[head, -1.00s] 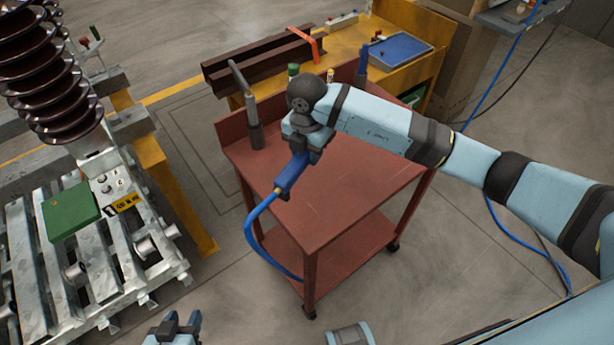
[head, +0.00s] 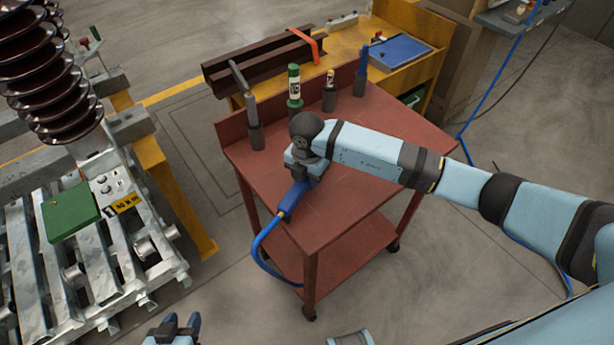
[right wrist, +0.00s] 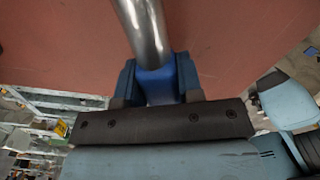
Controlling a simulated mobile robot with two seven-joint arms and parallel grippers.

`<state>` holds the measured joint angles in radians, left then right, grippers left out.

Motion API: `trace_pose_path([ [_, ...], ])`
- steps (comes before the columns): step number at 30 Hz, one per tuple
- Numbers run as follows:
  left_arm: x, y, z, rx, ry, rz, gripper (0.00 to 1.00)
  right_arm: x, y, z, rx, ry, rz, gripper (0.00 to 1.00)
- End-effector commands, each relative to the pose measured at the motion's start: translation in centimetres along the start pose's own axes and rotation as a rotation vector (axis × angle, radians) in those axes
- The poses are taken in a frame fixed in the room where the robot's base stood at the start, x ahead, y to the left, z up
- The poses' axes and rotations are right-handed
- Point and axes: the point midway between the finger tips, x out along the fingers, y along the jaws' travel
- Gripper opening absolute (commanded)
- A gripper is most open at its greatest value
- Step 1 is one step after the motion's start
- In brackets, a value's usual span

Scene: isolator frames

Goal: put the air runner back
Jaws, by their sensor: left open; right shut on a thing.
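The air runner (head: 292,201) is a blue tool with a blue hose trailing from its rear end. My right gripper (head: 304,176) is shut on it over the red cart top (head: 345,205). In the right wrist view the air runner (right wrist: 159,87) sits between the two fingers, and its shiny metal nose points up the picture over the red surface. I cannot tell whether it touches the cart. My left gripper (head: 173,328) is open and empty at the bottom edge of the head view, away from the cart.
Along the cart's back stand a grey-handled tool in a dark holder (head: 256,137), a green bottle (head: 294,88), a small yellow-white item in a holder (head: 329,95) and a blue-tipped item (head: 361,77). The cart's front right is clear. A slatted metal frame (head: 110,270) stands at left.

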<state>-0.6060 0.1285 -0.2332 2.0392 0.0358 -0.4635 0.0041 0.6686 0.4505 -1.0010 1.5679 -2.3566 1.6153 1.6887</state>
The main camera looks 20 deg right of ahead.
Motion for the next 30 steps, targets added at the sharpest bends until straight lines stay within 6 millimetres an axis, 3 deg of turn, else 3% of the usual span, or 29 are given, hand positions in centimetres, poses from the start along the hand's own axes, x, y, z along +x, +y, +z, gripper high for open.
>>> trace_pose_path([
  [4, 0.1, 0.0, 0.1, -0.001, 0.001, 0.001, 0.44, 0.2, 0.1, 0.0, 0.0, 0.0, 0.002, 0.0],
  [5, 0.1, 0.0, 0.1, -0.001, 0.0, 0.001, 0.44, 0.3, 0.0, 0.0, 0.0, 0.0, 0.0, 0.36],
  [8, 0.1, 0.1, 0.1, -0.003, 0.0, 0.001, 0.44, 0.3, 0.0, 0.0, 0.0, 0.0, 0.0, 0.59],
  [20, 0.1, 0.4, -0.3, -0.013, 0.007, 0.001, 0.44, -0.7, 0.0, 0.0, 0.001, 0.0, 0.001, 0.59],
  [30, 0.0, 0.3, -0.3, -0.007, 0.007, 0.001, 0.44, -7.6, 0.0, 0.1, 0.0, -0.002, 0.003, 0.59],
])
